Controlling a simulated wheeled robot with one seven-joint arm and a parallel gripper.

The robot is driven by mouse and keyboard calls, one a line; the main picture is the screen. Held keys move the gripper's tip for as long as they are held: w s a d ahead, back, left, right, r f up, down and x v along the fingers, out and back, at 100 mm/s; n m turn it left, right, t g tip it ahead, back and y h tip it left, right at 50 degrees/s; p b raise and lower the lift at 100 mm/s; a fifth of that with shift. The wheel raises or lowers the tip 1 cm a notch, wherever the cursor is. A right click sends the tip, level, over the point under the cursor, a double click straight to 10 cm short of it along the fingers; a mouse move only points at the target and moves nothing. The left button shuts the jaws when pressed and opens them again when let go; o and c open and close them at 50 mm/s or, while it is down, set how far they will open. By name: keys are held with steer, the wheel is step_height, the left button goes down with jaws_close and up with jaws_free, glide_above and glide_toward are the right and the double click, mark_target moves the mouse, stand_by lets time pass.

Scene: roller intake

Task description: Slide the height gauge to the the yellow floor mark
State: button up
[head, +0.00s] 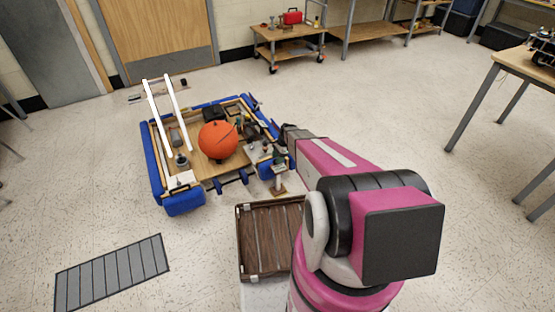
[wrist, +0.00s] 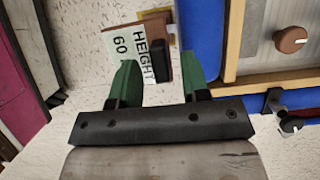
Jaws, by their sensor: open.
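The height gauge shows close up in the wrist view as a white label reading "HEIGHT 60" (wrist: 122,42) beside a reddish-brown part with a black block (wrist: 161,62). My gripper (wrist: 157,72) is open, with its two green fingers apart and the gauge's lower part in line with the gap between them. I cannot tell whether either finger touches it. In the head view, a small post on a wooden base (head: 279,190), probably the gauge, stands just outside the robot's near right corner.
A blue-bumpered robot (head: 185,203) carries an orange ball (head: 217,140) and two white uprights. A brown slatted crate (head: 242,245) is close to the post. A grey slatted panel (head: 112,273) lies at left. Open floor lies beyond, toward the wooden cart (head: 290,34).

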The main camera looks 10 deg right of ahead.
steer(key=shift+r, duration=2.6)
steer(key=o, duration=0.6)
